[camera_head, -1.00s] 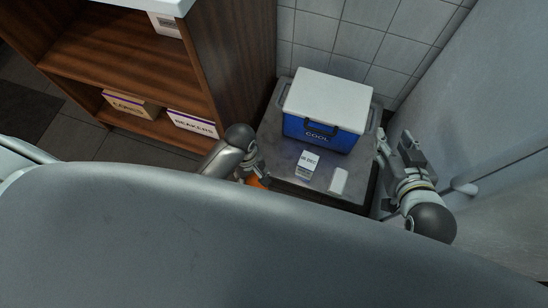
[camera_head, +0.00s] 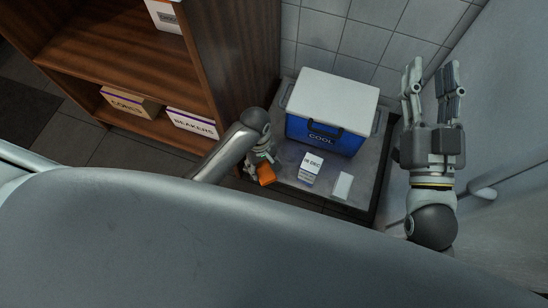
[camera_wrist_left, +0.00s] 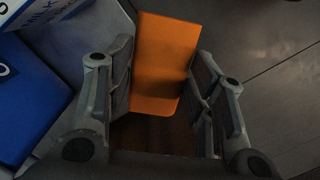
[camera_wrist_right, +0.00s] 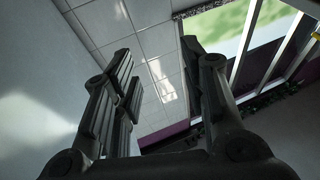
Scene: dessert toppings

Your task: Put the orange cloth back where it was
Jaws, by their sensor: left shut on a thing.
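The orange cloth (camera_head: 266,174) shows as a small folded orange piece at the left front edge of the grey platform. My left gripper (camera_head: 256,168) is shut on it. In the left wrist view the cloth (camera_wrist_left: 163,60) is a flat orange rectangle between the fingers of the left gripper (camera_wrist_left: 162,95), its far end sticking out past the fingertips. My right gripper (camera_head: 432,75) is raised at the right with its fingers pointing up. In the right wrist view the right gripper (camera_wrist_right: 160,65) is open and empty, facing the ceiling.
The grey platform (camera_head: 290,165) carries a blue cooler (camera_head: 325,135) with a white lid, a small dated carton (camera_head: 311,168) and a white flat item (camera_head: 342,185). A wooden shelf with labelled boxes (camera_head: 192,123) stands left. A wall is close on the right.

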